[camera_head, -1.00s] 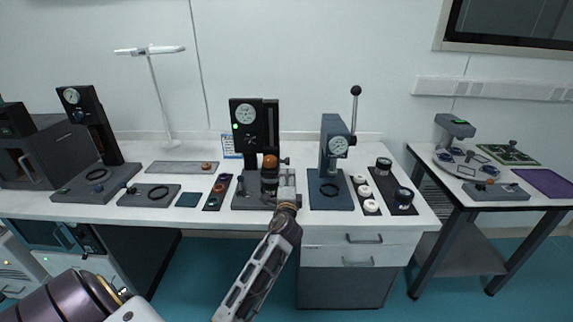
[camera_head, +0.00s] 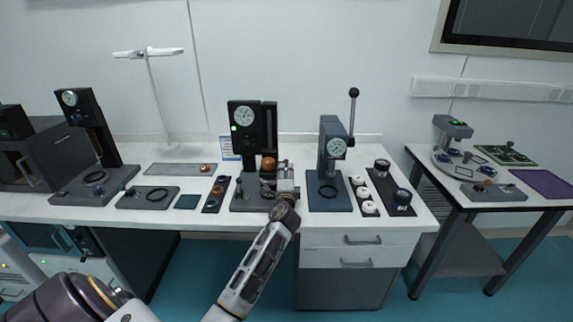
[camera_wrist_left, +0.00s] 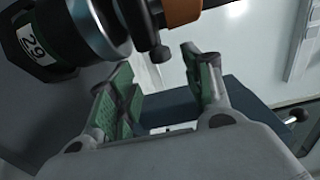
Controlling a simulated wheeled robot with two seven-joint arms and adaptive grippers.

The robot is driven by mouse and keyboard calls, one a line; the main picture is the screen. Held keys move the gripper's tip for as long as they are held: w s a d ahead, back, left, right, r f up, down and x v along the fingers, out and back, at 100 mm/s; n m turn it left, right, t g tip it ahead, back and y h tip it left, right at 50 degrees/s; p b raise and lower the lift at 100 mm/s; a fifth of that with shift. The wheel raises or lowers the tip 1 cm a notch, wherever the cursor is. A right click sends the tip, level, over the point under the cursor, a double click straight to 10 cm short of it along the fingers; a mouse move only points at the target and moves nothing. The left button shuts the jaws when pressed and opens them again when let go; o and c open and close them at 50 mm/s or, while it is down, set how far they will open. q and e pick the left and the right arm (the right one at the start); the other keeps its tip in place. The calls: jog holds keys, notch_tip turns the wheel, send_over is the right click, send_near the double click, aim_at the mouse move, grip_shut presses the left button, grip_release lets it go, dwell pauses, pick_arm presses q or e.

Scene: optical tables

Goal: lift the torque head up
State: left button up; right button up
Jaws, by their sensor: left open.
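The torque tester stand (camera_head: 250,125) is the dark column with a round gauge in the middle of the bench. I take its torque head (camera_head: 267,177) to be the part with the orange knob (camera_head: 268,163) low on its front. My left gripper (camera_head: 285,168) is at the right side of this head, open. In the left wrist view the open green-padded fingers (camera_wrist_left: 165,92) point toward a small dark side knob (camera_wrist_left: 158,50), which sits near their tips. A cylinder labelled 29 (camera_wrist_left: 65,30) and the orange knob (camera_wrist_left: 182,10) are beyond. I cannot tell whether the fingers touch anything.
A blue-grey lever press (camera_head: 328,170) stands close to the right of the gripper. A strip with several white pieces (camera_head: 364,193) lies beyond it. A dark tray (camera_head: 216,193) lies left of the stand. A side table (camera_head: 462,190) is at the far right.

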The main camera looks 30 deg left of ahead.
aim_at(287, 163)
pick_arm(q)
jog(key=x, duration=0.5)
jog(key=shift+w+a, duration=0.15)
jog(key=shift+w, duration=0.2)
jog(key=shift+x, duration=1)
jog(key=shift+w+a, duration=0.3)
jog(key=shift+w, duration=0.15)
pick_arm(e)
jog(key=shift+a, duration=0.1)
jog(key=shift+d, duration=0.2)
pick_arm(q)
grip_shut()
pick_arm(e)
jog(key=shift+d+r, duration=0.1)
jog(key=shift+d, duration=0.6)
